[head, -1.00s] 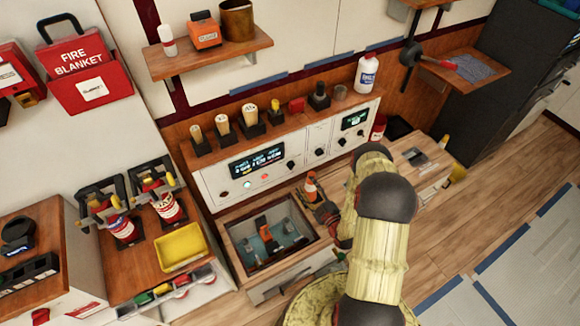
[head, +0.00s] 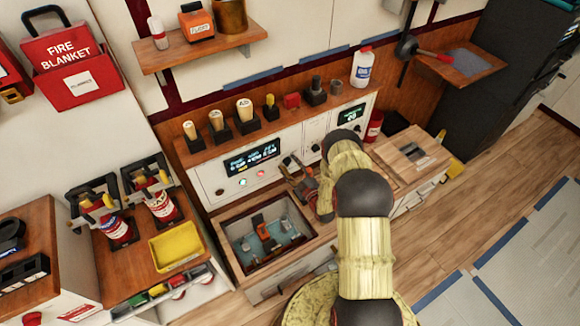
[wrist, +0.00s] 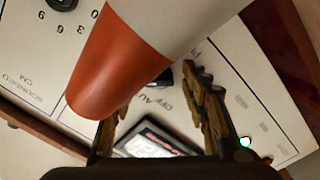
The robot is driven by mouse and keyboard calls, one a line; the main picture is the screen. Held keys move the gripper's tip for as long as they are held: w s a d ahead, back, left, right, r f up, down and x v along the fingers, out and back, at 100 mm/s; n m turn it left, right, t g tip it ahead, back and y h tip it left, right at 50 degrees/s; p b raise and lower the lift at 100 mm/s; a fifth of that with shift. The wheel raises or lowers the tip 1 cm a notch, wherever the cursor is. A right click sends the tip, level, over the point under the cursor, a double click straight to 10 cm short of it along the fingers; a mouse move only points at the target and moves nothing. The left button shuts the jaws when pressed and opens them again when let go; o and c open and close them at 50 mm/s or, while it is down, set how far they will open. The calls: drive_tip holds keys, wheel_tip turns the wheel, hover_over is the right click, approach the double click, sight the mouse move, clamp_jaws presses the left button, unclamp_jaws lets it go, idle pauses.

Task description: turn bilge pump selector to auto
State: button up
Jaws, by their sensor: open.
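The bilge pump selector appears to be the dark knob (wrist: 163,78) with "OFF" and the start of "AU" printed by it in the wrist view. An orange-and-white object close to the camera partly covers it, so its setting cannot be read. In the head view the matching knob (head: 286,161) seems to be the one right of the large display. My gripper (head: 299,178) is just below and in front of that knob. In the wrist view my gripper (wrist: 158,110) has its fingers spread either side of the knob, with nothing visible held between them. Contact cannot be told.
The orange-and-white object (wrist: 122,62) crosses the wrist view in front of the panel. A "SOUNDED CM" dial (wrist: 62,4) is beside the selector. An open bin (head: 265,245) lies below. Several handled items stand on the ledge above, including a white bottle (head: 362,67).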

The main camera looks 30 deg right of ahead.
drive_tip(key=shift+c, duration=1.1)
drive_tip(key=c, duration=0.9)
